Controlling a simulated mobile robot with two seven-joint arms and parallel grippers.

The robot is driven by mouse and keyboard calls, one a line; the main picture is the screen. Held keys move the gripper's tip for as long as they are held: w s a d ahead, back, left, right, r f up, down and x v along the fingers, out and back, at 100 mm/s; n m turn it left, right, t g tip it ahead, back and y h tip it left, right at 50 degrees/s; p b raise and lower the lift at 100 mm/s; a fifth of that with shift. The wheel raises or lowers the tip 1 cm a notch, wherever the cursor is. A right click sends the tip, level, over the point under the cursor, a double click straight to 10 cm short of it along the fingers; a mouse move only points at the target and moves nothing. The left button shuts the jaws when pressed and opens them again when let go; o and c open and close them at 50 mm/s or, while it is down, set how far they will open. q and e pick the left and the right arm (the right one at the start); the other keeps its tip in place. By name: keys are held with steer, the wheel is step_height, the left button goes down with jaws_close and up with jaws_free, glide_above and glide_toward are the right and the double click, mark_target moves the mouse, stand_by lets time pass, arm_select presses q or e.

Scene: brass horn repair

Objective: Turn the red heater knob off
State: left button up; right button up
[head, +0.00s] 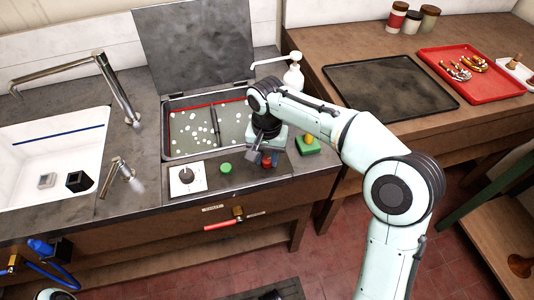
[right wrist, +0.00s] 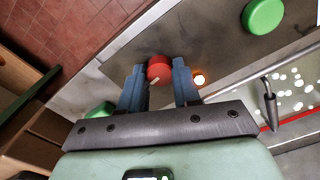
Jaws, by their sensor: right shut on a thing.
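The red heater knob (head: 267,162) sits on the control strip at the front of the tank, partly hidden by my right gripper (head: 262,158). In the right wrist view the red knob (right wrist: 159,69) lies between the two blue fingertips of my right gripper (right wrist: 160,82), with a pale mark on its face. The right gripper is shut on it. A small orange-white lamp (right wrist: 199,79) glows beside the knob. My left gripper is not in view.
A green button (head: 225,168) and a white dial plate (head: 187,178) are left of the knob. The tank (head: 164,128) with its raised lid (head: 195,45) lies behind. A green block with a yellow top (head: 308,146) stands close on the right. A red-handled valve (head: 222,226) is below.

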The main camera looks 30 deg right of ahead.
mark_target(267, 159)
steer(key=shift+r+n+p, duration=0.15)
steer(key=shift+n+p, duration=0.4)
steer(key=shift+n, duration=0.35)
steer(key=n+p, duration=0.3)
steer(key=n, duration=0.3)
steer(key=n+p, duration=0.2)
steer(key=n, duration=0.2)
steer(key=shift+n, duration=0.4)
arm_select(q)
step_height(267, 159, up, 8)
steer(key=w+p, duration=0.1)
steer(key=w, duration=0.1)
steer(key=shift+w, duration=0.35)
arm_select(e)
steer(key=shift+n, duration=1.8)
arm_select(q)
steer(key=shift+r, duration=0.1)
arm_select(e)
steer(key=o, duration=1.1)
steer(key=shift+c, duration=0.2)
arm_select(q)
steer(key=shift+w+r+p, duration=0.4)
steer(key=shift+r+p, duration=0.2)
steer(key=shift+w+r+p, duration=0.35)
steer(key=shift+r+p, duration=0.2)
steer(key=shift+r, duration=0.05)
arm_select(e)
step_height(267, 159, up, 13)
